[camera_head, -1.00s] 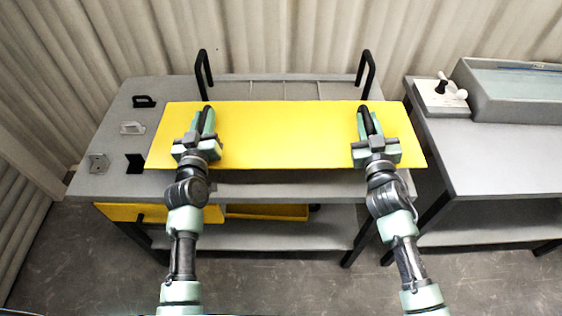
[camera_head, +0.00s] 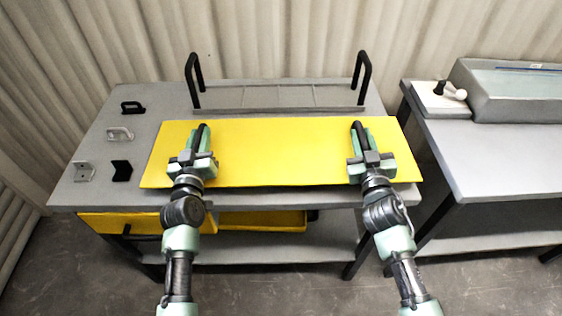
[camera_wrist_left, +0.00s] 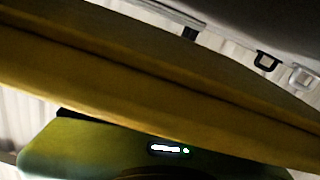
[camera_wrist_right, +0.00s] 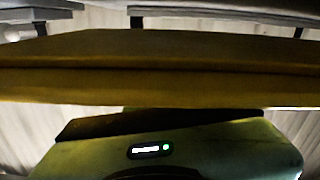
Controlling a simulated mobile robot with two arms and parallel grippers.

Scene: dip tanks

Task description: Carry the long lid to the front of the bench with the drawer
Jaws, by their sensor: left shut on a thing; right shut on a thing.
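The long yellow lid (camera_head: 275,150) spans the front part of the grey bench with the drawer (camera_head: 100,135), level in the head view. I cannot tell whether it touches the bench top. My left gripper (camera_head: 200,138) is shut on the lid's dark handle near its left end. My right gripper (camera_head: 360,138) is shut on the handle near its right end. The yellow drawer (camera_head: 120,224) is under the bench top at the left. The lid's yellow edge crosses the left wrist view (camera_wrist_left: 150,80) and the right wrist view (camera_wrist_right: 160,80).
Two black upright handles (camera_head: 362,75) stand at the bench's back beside a grey rack. Several small brackets and handles (camera_head: 120,134) lie at the bench's left. A second grey bench (camera_head: 490,160) at the right carries a grey tank (camera_head: 515,95) and a white switch box (camera_head: 440,100).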

